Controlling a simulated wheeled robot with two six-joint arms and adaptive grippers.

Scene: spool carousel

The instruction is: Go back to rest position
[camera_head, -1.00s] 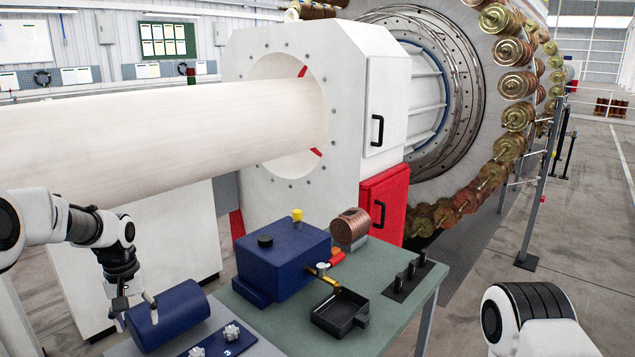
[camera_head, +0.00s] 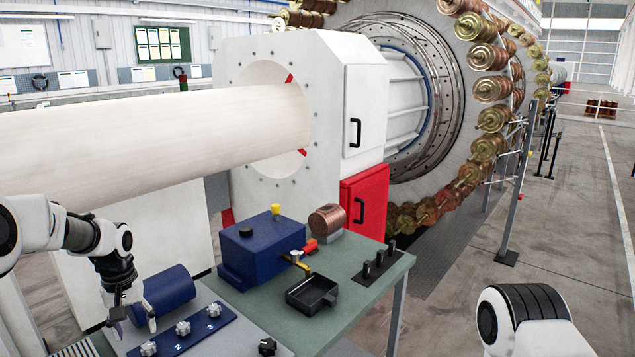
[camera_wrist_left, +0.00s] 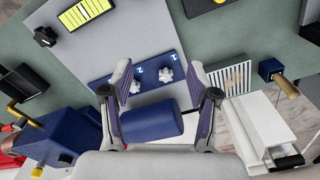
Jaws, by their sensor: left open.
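My left gripper (camera_head: 135,322) hangs at the left of the head view with its fingers spread, at the near left end of a dark blue cylinder (camera_head: 172,290). The left wrist view also shows my left gripper (camera_wrist_left: 160,78) open, with nothing gripped between its fingertips. The blue cylinder (camera_wrist_left: 152,123) appears there between the fingers, lower down; I cannot tell if they touch it. A blue plate with star knobs (camera_head: 186,333) lies beside the cylinder. Of my right arm only a white and black link (camera_head: 525,318) shows at the bottom right; its gripper is out of view.
A green table (camera_head: 365,305) carries a blue box (camera_head: 258,250), a copper spool (camera_head: 327,222), a black tray (camera_head: 311,294) and a black stand with several pegs (camera_head: 378,264). A large white tube (camera_head: 150,140) runs across behind. Open floor (camera_head: 575,245) lies on the right.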

